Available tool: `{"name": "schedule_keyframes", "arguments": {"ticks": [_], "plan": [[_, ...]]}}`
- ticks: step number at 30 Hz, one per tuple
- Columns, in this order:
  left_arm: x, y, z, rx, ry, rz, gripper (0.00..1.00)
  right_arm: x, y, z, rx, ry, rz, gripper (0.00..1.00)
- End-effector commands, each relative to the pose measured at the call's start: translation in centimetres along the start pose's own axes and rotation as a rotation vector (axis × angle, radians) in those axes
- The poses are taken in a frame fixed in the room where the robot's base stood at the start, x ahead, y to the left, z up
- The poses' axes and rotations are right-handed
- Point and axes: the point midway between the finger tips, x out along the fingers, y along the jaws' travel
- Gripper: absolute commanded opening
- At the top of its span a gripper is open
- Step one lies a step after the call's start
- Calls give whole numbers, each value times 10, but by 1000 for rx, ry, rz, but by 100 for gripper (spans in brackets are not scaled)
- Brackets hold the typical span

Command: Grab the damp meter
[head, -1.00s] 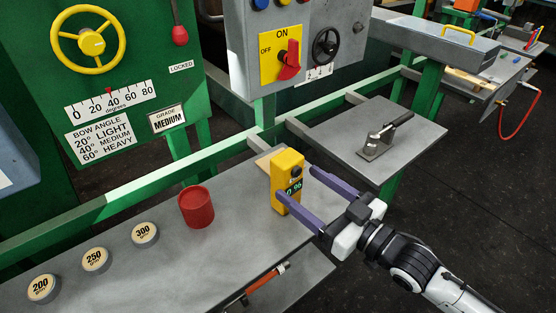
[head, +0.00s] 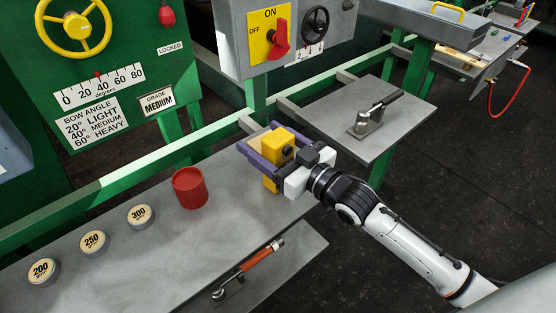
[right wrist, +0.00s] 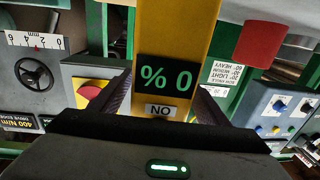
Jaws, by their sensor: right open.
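My right gripper (head: 256,136) is open, with one purple finger on each side of the meter. I cannot tell whether either finger touches it. In the head view the near finger and gripper body hide part of the meter, including its display. My left gripper is not in view.
A red cup (head: 190,187) stands left of the meter. Several round labelled weights (head: 140,216) line the bench to its left. A lever clamp (head: 366,122) sits on the grey side plate. A green rail (head: 180,160) runs behind the bench.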

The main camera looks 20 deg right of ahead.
Motion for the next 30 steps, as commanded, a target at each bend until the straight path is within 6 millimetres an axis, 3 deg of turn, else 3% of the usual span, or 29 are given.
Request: {"name": "schedule_keyframes", "arguments": {"ticks": [3,12,13,22,30], "plan": [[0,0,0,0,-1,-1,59,0,0,0,0,-1,0,67],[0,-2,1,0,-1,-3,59,-1,0,0,0,-1,0,16],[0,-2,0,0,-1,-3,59,0,0,-1,-1,4,0,14],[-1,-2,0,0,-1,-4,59,0,0,-10,-2,6,-1,14],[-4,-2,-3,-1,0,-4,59,0,0,-62,-3,10,-1,14]]}}
